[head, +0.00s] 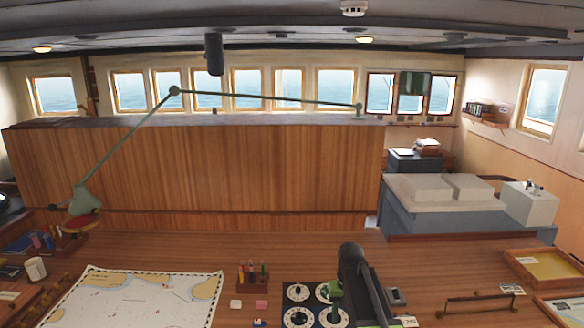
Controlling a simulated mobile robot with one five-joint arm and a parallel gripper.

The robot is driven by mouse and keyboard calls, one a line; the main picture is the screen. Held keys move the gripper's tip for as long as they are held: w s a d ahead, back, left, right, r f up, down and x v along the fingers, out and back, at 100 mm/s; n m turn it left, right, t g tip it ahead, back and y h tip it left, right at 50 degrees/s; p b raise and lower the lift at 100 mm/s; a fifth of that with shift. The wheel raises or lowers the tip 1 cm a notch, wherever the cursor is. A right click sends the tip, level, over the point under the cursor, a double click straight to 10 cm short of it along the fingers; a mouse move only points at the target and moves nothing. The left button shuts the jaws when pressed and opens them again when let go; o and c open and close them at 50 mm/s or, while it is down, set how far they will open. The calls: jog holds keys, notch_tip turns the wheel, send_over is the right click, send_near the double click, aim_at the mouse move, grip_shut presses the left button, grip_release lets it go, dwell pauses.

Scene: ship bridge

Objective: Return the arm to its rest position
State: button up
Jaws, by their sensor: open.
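A dark, thick, rounded arm link, which seems to be mine, rises over the wooden chart table (240,295) at the bottom centre of the head view. I cannot make out the jaws of my gripper anywhere, nor anything held.
A pen holder (253,275) stands left of the dials. A rail (480,298) and a wooden tray (550,265) are at right. Bare tabletop lies behind the dials.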

jog(key=s+f+b, duration=0.2)
jog(key=f+b, duration=0.2)
jog(key=f, duration=0.1)
jog(key=s+f+b, duration=0.2)
jog(key=f+b, duration=0.2)
jog(key=b, duration=0.1)
jog(key=s+f+b, duration=0.2)
jog(key=f+b, duration=0.2)
jog(key=f, duration=0.1)
jog(key=shift+s+a+f, duration=0.15)
jog(key=shift+s+f, duration=0.15)
jog(key=shift+f, duration=0.05)
jog(key=s+f+b, duration=0.1)
jog(key=s, duration=0.1)
jog(key=s+f+b, duration=0.1)
jog(key=s, duration=0.1)
jog(key=s+f+b, duration=0.1)
jog(key=s, duration=0.2)
jog(key=shift+d+f+b, duration=0.15)
jog(key=shift+d+b, duration=0.05)
jog(key=shift+b, duration=0.2)
jog(key=shift+s+r, duration=0.2)
jog(key=shift+s, duration=0.1)
jog(key=shift+a, duration=0.1)
jog(key=shift+c, duration=0.7)
